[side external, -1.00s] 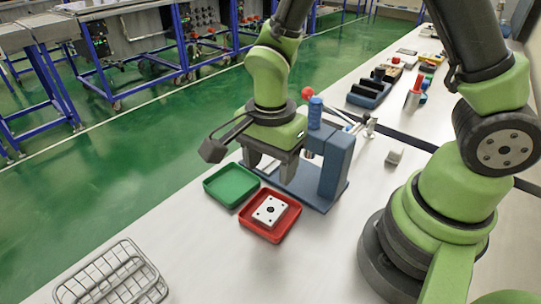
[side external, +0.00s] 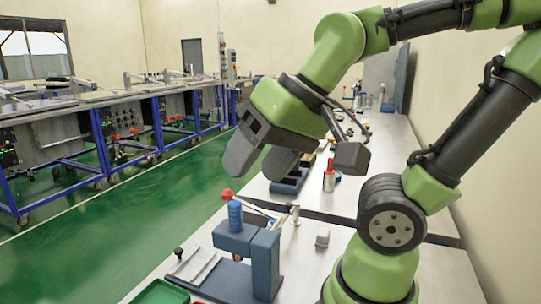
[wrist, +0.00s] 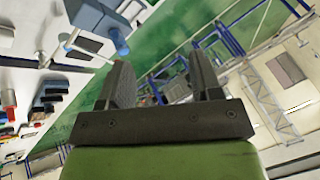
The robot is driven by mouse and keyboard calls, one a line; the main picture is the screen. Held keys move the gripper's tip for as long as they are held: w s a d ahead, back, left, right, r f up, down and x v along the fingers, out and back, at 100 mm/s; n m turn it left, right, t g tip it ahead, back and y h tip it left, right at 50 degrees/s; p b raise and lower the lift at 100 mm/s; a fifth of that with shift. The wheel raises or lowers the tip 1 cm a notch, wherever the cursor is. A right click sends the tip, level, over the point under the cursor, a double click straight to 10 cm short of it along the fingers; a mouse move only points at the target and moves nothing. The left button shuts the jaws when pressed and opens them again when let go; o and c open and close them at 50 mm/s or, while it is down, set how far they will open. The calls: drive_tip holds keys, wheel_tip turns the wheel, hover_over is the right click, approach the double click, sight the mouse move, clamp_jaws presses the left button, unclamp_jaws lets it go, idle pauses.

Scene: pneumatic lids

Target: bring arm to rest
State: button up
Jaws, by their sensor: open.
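My gripper (side external: 258,165) is raised in the air above the bench, open and empty, with its dark fingers pointing down and to the left in the side view. In the wrist view its two fingers (wrist: 162,78) stand apart with nothing between them. The blue press (side external: 262,262) with a red knob stands on the bench below the gripper. It also shows at the upper left of the wrist view (wrist: 92,18).
The green tray (side external: 162,292) is cut off at the bottom edge. A small white block (side external: 322,238) sits right of the press. A red cylinder (side external: 329,179) and dark holders (side external: 288,183) stand farther back. Blue-framed workstations (side external: 120,130) stand across the green floor.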

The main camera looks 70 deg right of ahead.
drive_tip(key=shift+s+d+r+n+t, duration=0.1)
drive_tip(key=shift+s+r+n+t, duration=0.1)
drive_tip(key=shift+s+n, duration=0.2)
drive_tip(key=shift+s+r+n+t, duration=0.15)
drive_tip(key=shift+s+n+t, duration=0.05)
drive_tip(key=shift+s+n, duration=0.2)
idle(0.7)
